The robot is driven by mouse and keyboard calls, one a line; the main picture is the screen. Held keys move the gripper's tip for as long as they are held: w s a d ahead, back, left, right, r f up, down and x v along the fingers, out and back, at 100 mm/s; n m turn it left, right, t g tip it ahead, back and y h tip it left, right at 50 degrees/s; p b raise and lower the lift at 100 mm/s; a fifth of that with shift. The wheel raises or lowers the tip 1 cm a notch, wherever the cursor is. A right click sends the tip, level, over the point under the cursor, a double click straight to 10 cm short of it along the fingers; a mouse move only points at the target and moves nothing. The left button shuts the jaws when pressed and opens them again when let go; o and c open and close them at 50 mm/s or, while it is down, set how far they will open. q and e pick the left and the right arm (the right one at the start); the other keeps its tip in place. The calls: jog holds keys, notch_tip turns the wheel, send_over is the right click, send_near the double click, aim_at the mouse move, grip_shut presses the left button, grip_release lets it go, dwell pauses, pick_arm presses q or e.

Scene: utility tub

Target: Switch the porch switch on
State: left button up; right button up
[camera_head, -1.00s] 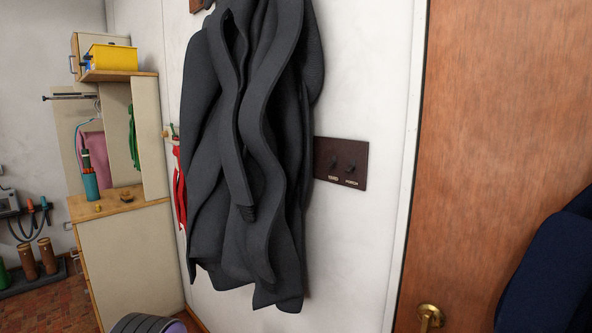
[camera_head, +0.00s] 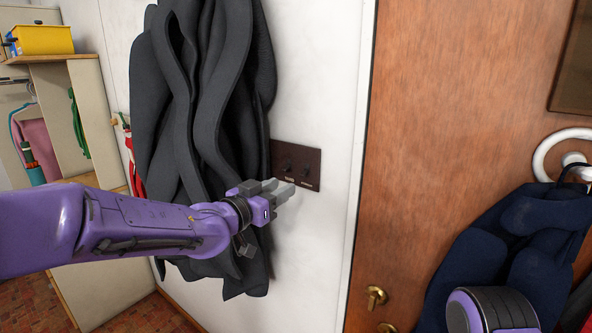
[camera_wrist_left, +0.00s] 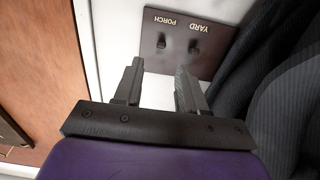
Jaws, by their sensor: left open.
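A dark brown switch plate (camera_head: 312,158) with two small black toggles is on the white wall beside the door. In the left wrist view the plate (camera_wrist_left: 176,60) appears upside down, with the porch switch (camera_wrist_left: 161,41) on the left and the yard switch (camera_wrist_left: 193,46) on the right. Whether either toggle is on or off I cannot tell. My left gripper (camera_head: 284,190) is open and empty, just in front of the plate's lower part. In the left wrist view its fingers (camera_wrist_left: 160,76) point at the plate, with the porch switch lying beyond the gap between them. My right gripper is out of view.
A large dark grey coat (camera_head: 205,110) hangs close to the plate's left side and behind my left gripper. A wooden door (camera_head: 440,130) with a brass knob (camera_head: 375,297) is to the right. A dark blue garment (camera_head: 500,245) hangs from a white ring (camera_head: 548,148).

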aim_at(301, 176)
pick_arm(q)
jog(key=p+x, duration=0.3)
jog(key=x, duration=0.4)
jog(key=shift+r, duration=0.1)
jog(key=shift+w+d, duration=0.2)
jog(key=shift+w, duration=0.05)
grip_shut()
